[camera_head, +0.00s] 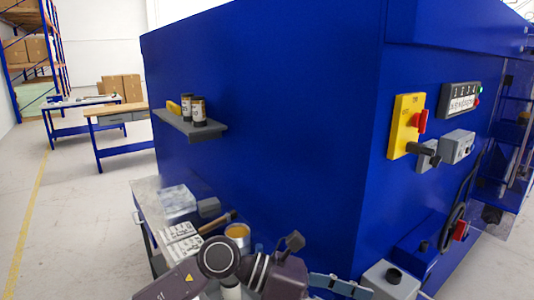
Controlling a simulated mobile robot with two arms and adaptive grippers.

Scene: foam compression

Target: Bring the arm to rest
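My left arm (218,257) comes in from the lower left, in front of the blue machine (265,120) and over the small side table. Its dark wrist points right. What appears to be my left gripper (345,286) is a slim blue-grey part at the bottom edge, close to a grey box with a black knob (392,281). I cannot tell whether it touches the box, or whether its fingers are open or shut. I see nothing held. My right gripper is not in view.
The side table (147,203) holds a clear box (176,201), a hammer-like tool (217,223), printed cards and an open can (237,234) close to my arm. A shelf (205,130) with jars juts from the machine. The floor at left is clear.

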